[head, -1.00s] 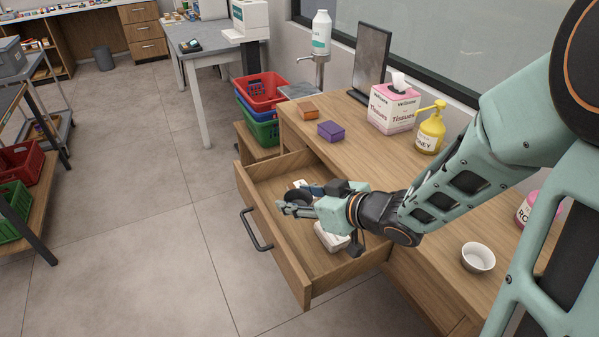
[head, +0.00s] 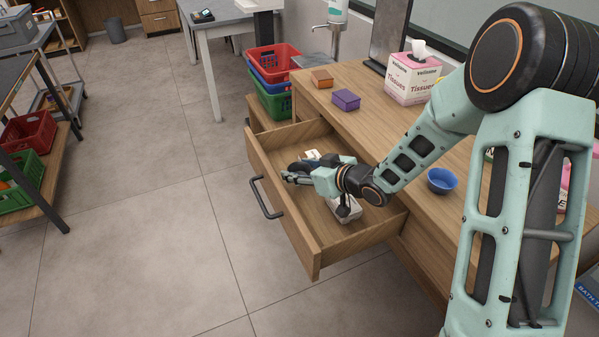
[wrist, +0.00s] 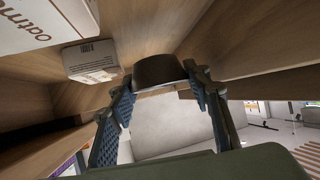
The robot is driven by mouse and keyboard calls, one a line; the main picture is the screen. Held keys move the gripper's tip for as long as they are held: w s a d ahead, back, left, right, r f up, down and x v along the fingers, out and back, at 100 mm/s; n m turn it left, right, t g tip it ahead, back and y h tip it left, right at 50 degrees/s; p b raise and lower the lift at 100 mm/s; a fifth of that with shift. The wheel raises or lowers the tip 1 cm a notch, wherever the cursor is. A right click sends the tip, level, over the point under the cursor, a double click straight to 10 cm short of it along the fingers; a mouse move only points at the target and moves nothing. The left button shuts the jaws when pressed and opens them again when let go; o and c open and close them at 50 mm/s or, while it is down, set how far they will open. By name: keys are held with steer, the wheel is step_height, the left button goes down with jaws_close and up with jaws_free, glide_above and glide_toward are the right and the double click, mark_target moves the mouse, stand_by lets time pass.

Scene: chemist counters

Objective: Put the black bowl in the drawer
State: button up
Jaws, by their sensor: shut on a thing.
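The black bowl (wrist: 158,69) sits between the two fingers of my gripper (wrist: 160,88) in the wrist view, and they are shut on it. In the head view my gripper (head: 294,178) is over the open wooden drawer (head: 285,212), within its walls. The dark bowl (head: 301,165) shows only partly there, beside the fingers. Whether it touches the drawer floor cannot be told.
White boxes lie in the drawer: one (head: 347,212) below my wrist, another (wrist: 92,60) in the wrist view. A blue bowl (head: 443,181), purple box (head: 346,99), orange box (head: 321,77) and tissue box (head: 412,78) stand on the counter.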

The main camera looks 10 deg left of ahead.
steer(key=shift+f, duration=0.1)
steer(key=shift+f+b, duration=0.5)
steer(key=shift+f, duration=0.15)
steer(key=o, duration=1.1)
steer(key=shift+o, duration=0.2)
steer(key=shift+r, duration=0.15)
steer(key=shift+r+p, duration=0.25)
steer(key=shift+p, duration=0.15)
steer(key=p+v, duration=0.2)
steer(key=v, duration=1)
steer(key=shift+r, duration=0.3)
